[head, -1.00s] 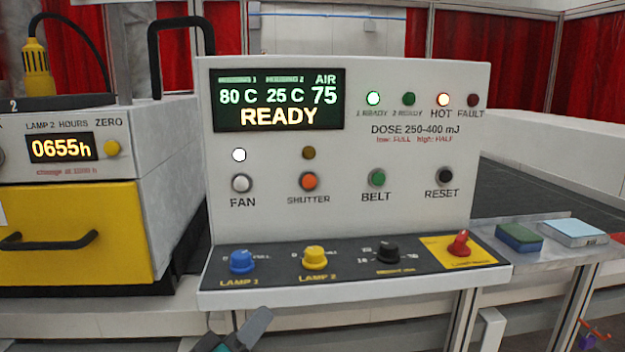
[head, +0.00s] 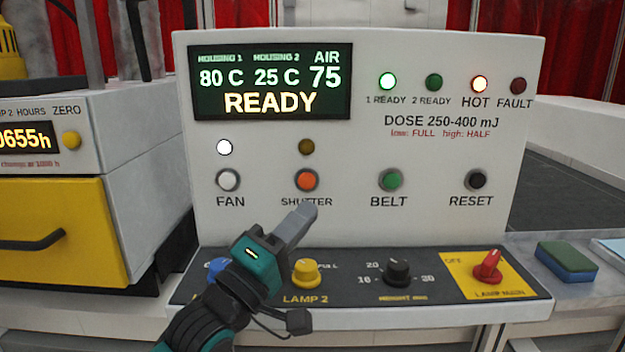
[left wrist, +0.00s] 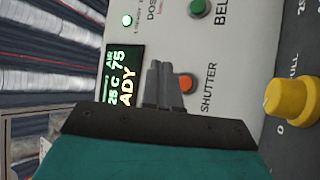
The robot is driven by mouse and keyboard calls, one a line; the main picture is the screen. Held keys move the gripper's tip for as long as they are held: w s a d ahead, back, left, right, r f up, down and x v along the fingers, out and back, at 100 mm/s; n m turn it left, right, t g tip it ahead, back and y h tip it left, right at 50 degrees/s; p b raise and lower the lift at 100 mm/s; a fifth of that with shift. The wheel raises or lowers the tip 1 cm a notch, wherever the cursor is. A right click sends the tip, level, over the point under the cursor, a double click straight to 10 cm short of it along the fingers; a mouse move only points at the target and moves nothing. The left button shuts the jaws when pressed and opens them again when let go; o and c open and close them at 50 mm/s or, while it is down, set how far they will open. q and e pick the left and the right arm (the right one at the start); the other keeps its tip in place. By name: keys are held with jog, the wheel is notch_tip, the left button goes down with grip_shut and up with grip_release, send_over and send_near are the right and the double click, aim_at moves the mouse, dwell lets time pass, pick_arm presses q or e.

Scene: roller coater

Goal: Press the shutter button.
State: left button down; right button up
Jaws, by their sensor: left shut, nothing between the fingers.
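The orange shutter button (head: 306,180) sits on the white control panel (head: 440,225) above the word SHUTTER, with a dim amber lamp (head: 307,147) above it. My left gripper (head: 306,212) is shut and empty, its fingertips just below the button and overlapping part of the label. In the left wrist view the shut fingers (left wrist: 163,85) point toward the panel, and the orange button (left wrist: 187,83) shows just right of them. I cannot tell how large the gap to the panel is. My right gripper is not in view.
Beside the button are the white fan button (head: 228,180) and green belt button (head: 390,180). Below, a ledge carries the yellow lamp 2 knob (head: 305,272), a black knob (head: 397,271) and a red switch (head: 488,266). My left arm covers part of the blue knob (head: 217,266).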

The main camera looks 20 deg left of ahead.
aim_at(307, 181)
pick_arm(q)
jog(key=shift+s, duration=0.1)
jog(key=w, duration=0.3)
jog(key=w+a+b, duration=0.1)
jog(key=w, duration=0.1)
jog(key=w+a+b, duration=0.1)
jog(key=w, duration=0.2)
jog(key=shift+w+a, duration=0.25)
jog(key=shift+w, duration=0.05)
dwell(2.0)
jog(key=shift+w+a, duration=0.1)
jog(key=shift+w, duration=0.3)
